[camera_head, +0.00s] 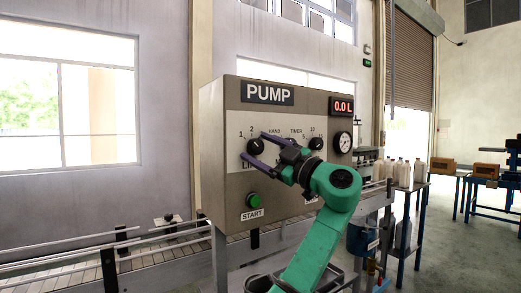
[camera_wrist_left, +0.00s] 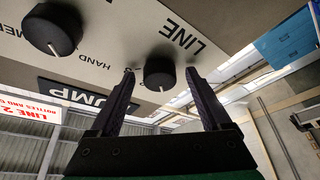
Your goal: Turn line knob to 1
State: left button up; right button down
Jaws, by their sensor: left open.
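The grey pump panel (camera_head: 285,185) has a black line knob (camera_head: 255,147) at its left, with the numbers 1 and 2 printed above and to its left. My green left arm reaches up to the panel. Its left gripper (camera_head: 264,148) is open, with its fingers on either side of the line knob. In the left wrist view, the line knob (camera_wrist_left: 159,72) sits between the two fingertips (camera_wrist_left: 159,76), with visible gaps. The knob's white mark points toward the bottom of that view, the PUMP sign side. The fingers hide part of the scale. My right gripper is not in view.
A second black knob (camera_head: 316,143) sits to the right on the panel; it also shows in the left wrist view (camera_wrist_left: 52,30). A green start button (camera_head: 254,200) is below. White bottles (camera_head: 404,174) stand at right.

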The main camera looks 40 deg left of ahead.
pick_arm(q)
jog(key=b+v, duration=0.3)
jog(key=v, duration=1.1)
jog(key=shift+d, duration=0.25)
jog(key=shift+f, duration=0.15)
